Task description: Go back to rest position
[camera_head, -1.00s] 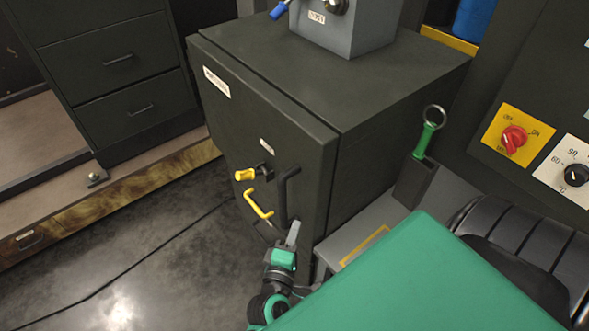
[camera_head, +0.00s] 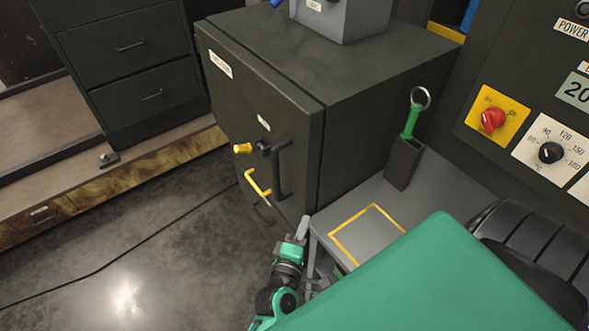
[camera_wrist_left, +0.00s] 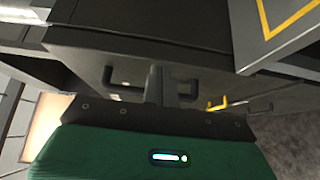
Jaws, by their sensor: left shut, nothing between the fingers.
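My left gripper (camera_head: 302,228) is shut and empty, at the lower middle of the head view. It is beside the front left corner of a grey side shelf and below the dark cabinet's handles. In the left wrist view the shut fingers (camera_wrist_left: 154,84) point away from the green wrist body, towards the dark furniture. My right gripper is not in view. The dark cabinet (camera_head: 262,100) has a door with a black handle (camera_head: 283,170), a yellow handle (camera_head: 257,183) and a yellow knob (camera_head: 242,148). The left gripper appears apart from these handles.
The grey shelf (camera_head: 345,215) with a yellow outlined square is right of the gripper. A green tool with a ring (camera_head: 411,120) stands in a dark holder (camera_head: 402,165). A control panel (camera_head: 540,110) is at the right. Open floor (camera_head: 150,255) lies to the left.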

